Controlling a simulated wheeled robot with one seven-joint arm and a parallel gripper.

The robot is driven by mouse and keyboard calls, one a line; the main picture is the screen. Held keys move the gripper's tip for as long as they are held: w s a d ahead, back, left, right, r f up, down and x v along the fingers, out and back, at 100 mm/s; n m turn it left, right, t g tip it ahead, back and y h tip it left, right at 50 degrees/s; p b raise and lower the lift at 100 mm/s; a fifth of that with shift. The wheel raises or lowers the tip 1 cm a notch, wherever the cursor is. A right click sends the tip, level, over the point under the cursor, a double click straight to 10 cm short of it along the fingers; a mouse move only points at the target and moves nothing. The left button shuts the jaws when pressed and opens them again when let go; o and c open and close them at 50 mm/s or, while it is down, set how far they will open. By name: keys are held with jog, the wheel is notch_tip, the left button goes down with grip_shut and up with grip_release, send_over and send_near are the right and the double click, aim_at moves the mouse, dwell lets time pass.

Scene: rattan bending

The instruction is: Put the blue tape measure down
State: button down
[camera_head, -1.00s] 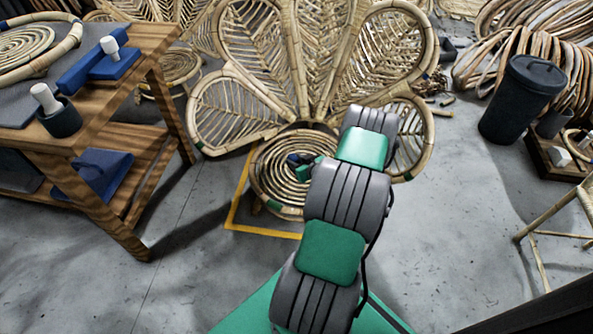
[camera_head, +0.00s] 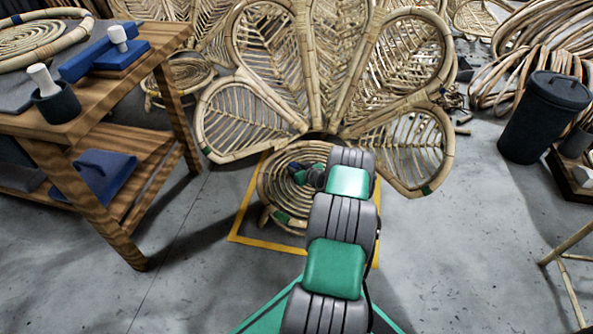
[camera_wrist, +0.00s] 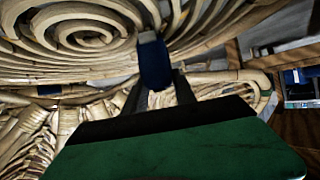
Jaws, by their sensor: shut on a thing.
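My gripper (camera_head: 306,172) is at the far end of my arm, over the round spiral seat of the rattan chair (camera_head: 285,192). In the wrist view my gripper (camera_wrist: 159,82) is shut on a dark blue thing, the blue tape measure (camera_wrist: 154,58), held between its two dark fingers. The spiral rattan (camera_wrist: 85,35) fills the upper left of that view, close by the tape measure. I cannot tell whether the two touch. In the head view the held thing is small, dark and partly hidden by my arm.
A wooden workbench (camera_head: 130,225) at the left carries blue tools and a dark cup (camera_head: 57,103). The petal-shaped chair back (camera_head: 330,70) rises behind the seat. Yellow floor tape (camera_head: 260,243) frames the chair. A dark bin (camera_head: 543,115) stands at right. Grey floor is clear between.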

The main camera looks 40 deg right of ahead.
jog(key=shift+f, duration=0.2)
jog(key=c, duration=1)
grip_release()
